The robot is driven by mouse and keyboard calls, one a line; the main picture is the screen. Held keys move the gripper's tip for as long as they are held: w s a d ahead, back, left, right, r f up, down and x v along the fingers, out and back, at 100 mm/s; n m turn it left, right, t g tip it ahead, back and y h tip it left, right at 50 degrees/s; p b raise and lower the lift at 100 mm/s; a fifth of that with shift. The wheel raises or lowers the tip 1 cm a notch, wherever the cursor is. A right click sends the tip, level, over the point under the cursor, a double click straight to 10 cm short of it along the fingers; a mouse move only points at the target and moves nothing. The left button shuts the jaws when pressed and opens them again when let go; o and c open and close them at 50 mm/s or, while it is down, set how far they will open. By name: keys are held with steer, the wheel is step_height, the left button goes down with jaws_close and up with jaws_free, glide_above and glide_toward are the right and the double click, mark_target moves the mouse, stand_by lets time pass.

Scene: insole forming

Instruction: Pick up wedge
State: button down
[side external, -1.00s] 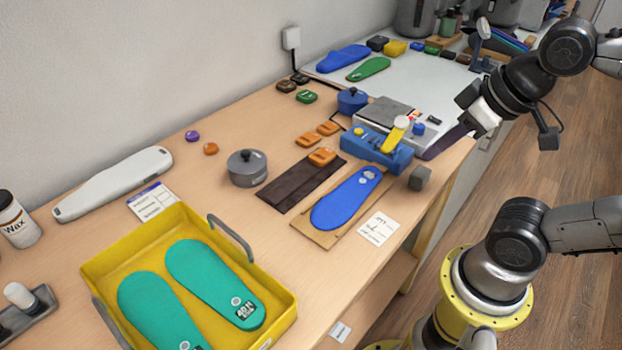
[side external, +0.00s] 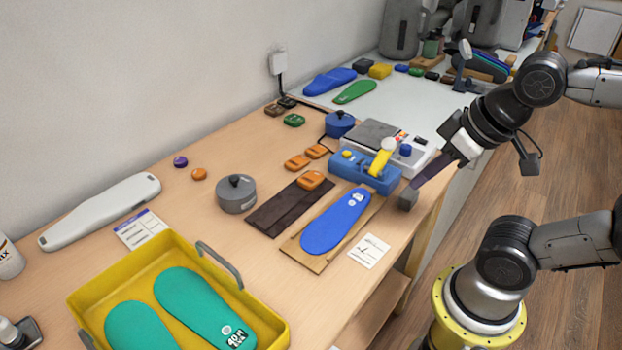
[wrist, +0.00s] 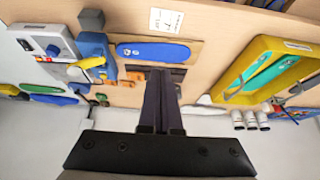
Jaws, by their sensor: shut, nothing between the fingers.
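No single thing is clearly marked as the wedge; several small orange pieces (side external: 297,162) lie on the bench, and one of them (side external: 310,180) rests on the dark brown strip (side external: 272,221). An orange piece also shows in the wrist view (wrist: 136,76), left of my fingers. My gripper (side external: 414,187) is shut and empty, with its long dark fingers slanting down to the left. In the side view its tips overlap or adjoin the small grey block (side external: 407,199); I cannot tell if they touch. The shut fingers also show in the wrist view (wrist: 160,72).
A blue insole (side external: 335,221) lies on a tan board. A blue fixture (side external: 361,172) with a yellow handle stands behind it, beside a white device (side external: 414,157). A grey lidded pot (side external: 237,196) stands left of the strip. A yellow tray (side external: 272,324) holds green insoles.

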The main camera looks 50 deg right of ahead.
stand_by(0.3)
steer(key=shift+c, duration=0.2)
jaws_free()
stand_by(0.3)
